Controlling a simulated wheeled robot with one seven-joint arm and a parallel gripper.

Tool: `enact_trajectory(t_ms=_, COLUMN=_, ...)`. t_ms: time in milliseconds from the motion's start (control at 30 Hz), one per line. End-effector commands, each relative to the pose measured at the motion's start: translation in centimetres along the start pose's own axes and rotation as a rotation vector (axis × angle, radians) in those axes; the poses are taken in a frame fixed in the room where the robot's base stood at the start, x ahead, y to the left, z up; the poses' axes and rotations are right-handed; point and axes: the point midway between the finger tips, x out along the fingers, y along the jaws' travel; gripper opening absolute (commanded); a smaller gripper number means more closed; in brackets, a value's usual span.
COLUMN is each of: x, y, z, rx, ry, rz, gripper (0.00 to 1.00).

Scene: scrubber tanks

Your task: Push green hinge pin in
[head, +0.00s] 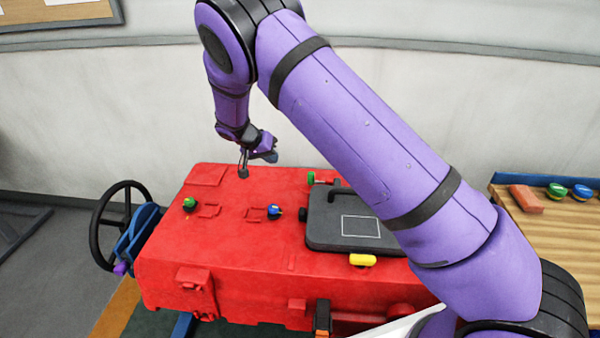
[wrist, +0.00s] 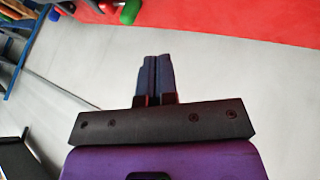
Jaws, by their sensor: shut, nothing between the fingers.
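A small green-headed pin (head: 311,178) shows at the back left corner of the black lid (head: 322,228) on the red tank, beside a short red piece; I take it for the green hinge pin. How far in it sits is too small to tell. My gripper (head: 243,172) is above the back part of the tank, left of that pin and apart from it. In the wrist view its two dark fingers (wrist: 157,60) are together with nothing between them. A green end (wrist: 131,11) shows at the wrist view's top edge; I cannot tell which part it is.
The red tank (head: 230,270) also bears a green knob (head: 189,203), a blue knob (head: 274,212) and a yellow handle (head: 362,260). A black handwheel (head: 112,225) stands at its left. A wooden table (head: 565,240) with loose parts is at right. My arm crosses over the lid's right side.

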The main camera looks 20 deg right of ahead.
Motion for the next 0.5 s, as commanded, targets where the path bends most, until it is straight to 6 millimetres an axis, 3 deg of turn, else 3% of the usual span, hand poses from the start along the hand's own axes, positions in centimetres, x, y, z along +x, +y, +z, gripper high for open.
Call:
enact_trajectory(t_ms=267, x=2.2, y=-0.3, z=0.1, rx=0.001, ry=0.004, rz=0.006, gripper=0.00)
enact_trajectory(t_ms=500, x=6.6, y=-0.2, z=0.2, rx=-0.001, ry=0.003, rz=0.007, gripper=0.00)
